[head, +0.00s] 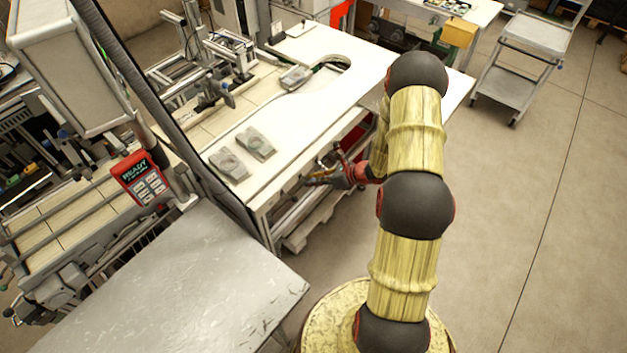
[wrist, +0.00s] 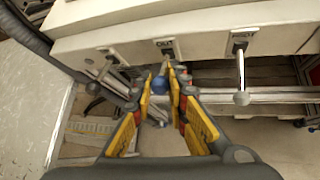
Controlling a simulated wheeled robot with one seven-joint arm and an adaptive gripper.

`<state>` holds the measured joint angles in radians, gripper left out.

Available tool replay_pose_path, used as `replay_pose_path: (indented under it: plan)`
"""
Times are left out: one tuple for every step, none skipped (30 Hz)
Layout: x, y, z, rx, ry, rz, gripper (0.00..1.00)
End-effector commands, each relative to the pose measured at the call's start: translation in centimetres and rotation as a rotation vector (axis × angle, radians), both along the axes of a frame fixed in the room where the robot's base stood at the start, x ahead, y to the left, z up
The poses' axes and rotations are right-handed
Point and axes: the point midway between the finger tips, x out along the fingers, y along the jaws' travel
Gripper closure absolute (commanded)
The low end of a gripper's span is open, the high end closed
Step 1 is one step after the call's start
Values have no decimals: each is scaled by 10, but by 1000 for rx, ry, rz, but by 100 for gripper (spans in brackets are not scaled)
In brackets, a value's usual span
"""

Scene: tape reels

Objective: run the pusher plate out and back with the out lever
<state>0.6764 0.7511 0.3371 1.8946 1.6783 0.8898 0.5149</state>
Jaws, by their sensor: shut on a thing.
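The out lever (wrist: 164,68) hangs below a label that seems to read OUT, on the front edge of the bench in the wrist view. Its blue ball knob (wrist: 160,86) shows between the fingers. My gripper (wrist: 164,82) is shut on this lever, with one yellow finger on each side. In the head view my gripper (head: 322,177) is at the front edge of the white bench, and the lever there is too small to tell. I cannot tell for sure which part on the bench is the pusher plate.
Another lever (wrist: 241,72) hangs close on the right, and one more (wrist: 103,70) on the left. The white bench top (head: 300,125) carries grey blocks (head: 256,143) and a metal fixture. A grey metal table (head: 200,285) stands in front at the left. The floor at right is open.

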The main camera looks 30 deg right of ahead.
Motion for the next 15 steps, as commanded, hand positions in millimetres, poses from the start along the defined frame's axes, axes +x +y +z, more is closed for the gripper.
replay_pose_path:
  plan:
    - [2,-1,1,-3,-1,0,100]
    - [2,-1,1,-3,-1,-1,100]
    - [2,-1,1,-3,-1,-1,100]
    - [2,-1,1,-3,-1,-1,100]
    - [2,-1,1,-3,-1,-1,100]
    - [2,-1,1,-3,-1,-1,100]
    - [2,-1,1,-3,-1,-1,100]
    - [2,-1,1,-3,-1,-1,100]
    - [2,-1,1,-4,-2,0,100]
    - [2,-1,1,-4,-2,0,84]
    - [2,-1,1,-4,-2,0,82]
    - [2,-1,1,-3,-3,-1,80]
    - [2,-1,1,-3,-3,-1,78]
    - [1,-1,1,-3,-1,0,77]
    - [1,-1,1,-3,-1,0,74]
